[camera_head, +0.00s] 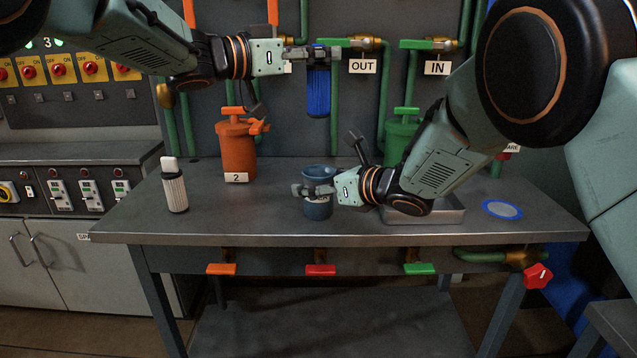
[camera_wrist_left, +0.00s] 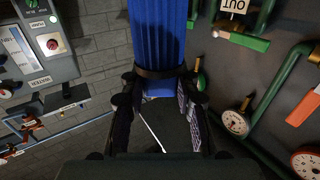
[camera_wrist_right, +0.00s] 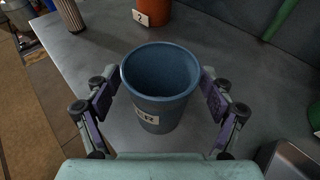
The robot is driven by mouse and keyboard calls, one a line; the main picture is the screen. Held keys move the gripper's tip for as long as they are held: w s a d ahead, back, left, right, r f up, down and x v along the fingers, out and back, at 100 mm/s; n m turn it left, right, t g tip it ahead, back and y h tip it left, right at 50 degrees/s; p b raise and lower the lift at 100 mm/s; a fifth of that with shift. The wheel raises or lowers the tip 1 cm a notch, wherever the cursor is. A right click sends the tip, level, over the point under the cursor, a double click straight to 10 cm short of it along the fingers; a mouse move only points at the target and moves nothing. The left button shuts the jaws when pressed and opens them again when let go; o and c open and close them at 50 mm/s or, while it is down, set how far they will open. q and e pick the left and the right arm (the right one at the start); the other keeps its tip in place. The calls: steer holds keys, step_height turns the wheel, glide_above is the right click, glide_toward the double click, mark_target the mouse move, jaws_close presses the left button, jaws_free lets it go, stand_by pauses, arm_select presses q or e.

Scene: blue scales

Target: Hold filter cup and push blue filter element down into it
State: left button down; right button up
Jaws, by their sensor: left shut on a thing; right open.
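The blue filter element (camera_head: 318,92) hangs upright in my left gripper (camera_head: 318,52), high above the table. My left gripper is shut on its upper end, and the element fills the upper middle of the left wrist view (camera_wrist_left: 158,45). The blue-grey filter cup (camera_head: 317,210) stands upright on the table, below the element. My right gripper (camera_head: 318,190) is open, with one finger on each side of the cup. In the right wrist view the cup (camera_wrist_right: 160,85) looks empty, with a partly hidden label, and gaps show between it and the fingers.
A white ribbed filter (camera_head: 174,190) stands at the table's left. An orange canister (camera_head: 236,150) marked 2 and a green canister (camera_head: 400,137) stand at the back. A metal tray (camera_head: 440,214) and a blue disc (camera_head: 502,209) lie to the right. Pipes and valves line the wall.

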mark_target(309, 109)
steer(key=shift+c, duration=0.3)
steer(key=c, duration=1.2)
steer(key=shift+c, duration=0.2)
arm_select(q)
steer(key=shift+f, duration=4.65)
steer(key=shift+f, duration=0.1)
steer(key=shift+f, duration=1.4)
steer(key=shift+f, duration=0.1)
steer(key=shift+f, duration=1.9)
